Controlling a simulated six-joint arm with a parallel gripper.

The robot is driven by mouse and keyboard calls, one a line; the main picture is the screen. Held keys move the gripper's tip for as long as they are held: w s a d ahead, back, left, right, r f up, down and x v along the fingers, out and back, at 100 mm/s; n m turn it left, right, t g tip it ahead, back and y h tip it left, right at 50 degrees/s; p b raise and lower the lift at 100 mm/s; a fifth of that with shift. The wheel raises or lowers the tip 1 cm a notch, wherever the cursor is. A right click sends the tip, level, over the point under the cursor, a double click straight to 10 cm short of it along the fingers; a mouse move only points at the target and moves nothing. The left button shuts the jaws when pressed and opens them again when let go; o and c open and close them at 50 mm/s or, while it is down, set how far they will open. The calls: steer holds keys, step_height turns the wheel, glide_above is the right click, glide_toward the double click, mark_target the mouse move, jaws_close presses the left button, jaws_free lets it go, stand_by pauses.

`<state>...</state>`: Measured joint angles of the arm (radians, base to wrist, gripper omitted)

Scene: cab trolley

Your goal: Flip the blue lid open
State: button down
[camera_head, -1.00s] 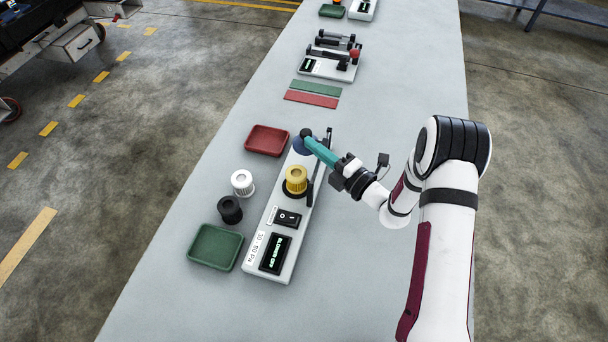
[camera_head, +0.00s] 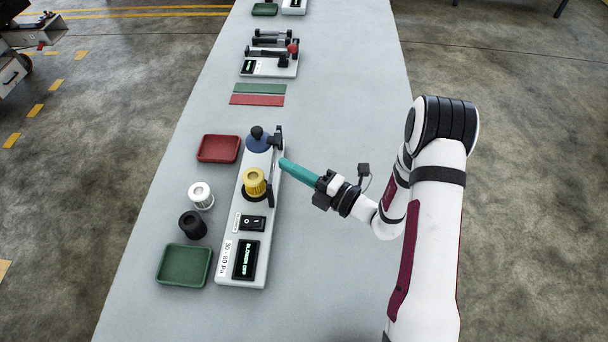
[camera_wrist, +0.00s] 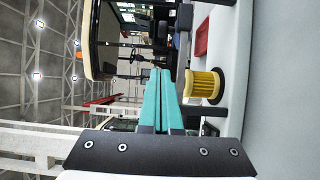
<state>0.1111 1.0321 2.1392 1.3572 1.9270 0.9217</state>
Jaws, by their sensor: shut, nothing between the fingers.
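The blue lid (camera_head: 259,144) is a round disc with a black knob by it, at the far end of the long white blower unit (camera_head: 228,272). I cannot tell how far it is tilted. A yellow ribbed filter (camera_head: 254,182) stands upright in a dark ring nearer on the unit, uncovered; it also shows in the wrist view (camera_wrist: 203,84). My gripper (camera_head: 284,163) has teal fingers, shut together and empty. Its tip is at the unit's right edge, right of and nearer than the lid, apart from it. The fingers show in the wrist view (camera_wrist: 163,98).
A red tray (camera_head: 219,149), a white filter (camera_head: 201,195), a black filter (camera_head: 192,225) and a green tray (camera_head: 184,266) line the unit's left side. Black hardware (camera_head: 277,136) stands by the lid. The table right of the unit is clear.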

steer(key=v, duration=0.4)
steer(key=shift+s+d, duration=0.1)
steer(key=s+a+r+n+g+h, duration=0.2)
steer(key=s+r+n+g, duration=0.4)
steer(key=s+n, duration=0.4)
steer(key=s+a+r+n+g+h, duration=0.1)
steer(key=s+r+n+g+h, duration=0.1)
steer(key=s+r+n+g, duration=0.8)
steer(key=s+d+f+n+t+h, duration=0.2)
steer(key=d+n+h, duration=0.3)
steer(key=n, duration=0.3)
steer(key=s+d+f+n+t+h, duration=0.3)
steer(key=d+n+t+h, duration=0.1)
steer(key=d+n, duration=0.3)
steer(key=shift+s+n+t+h, duration=0.2)
steer(key=shift+n+t+h, duration=0.2)
steer(key=shift+n, duration=0.4)
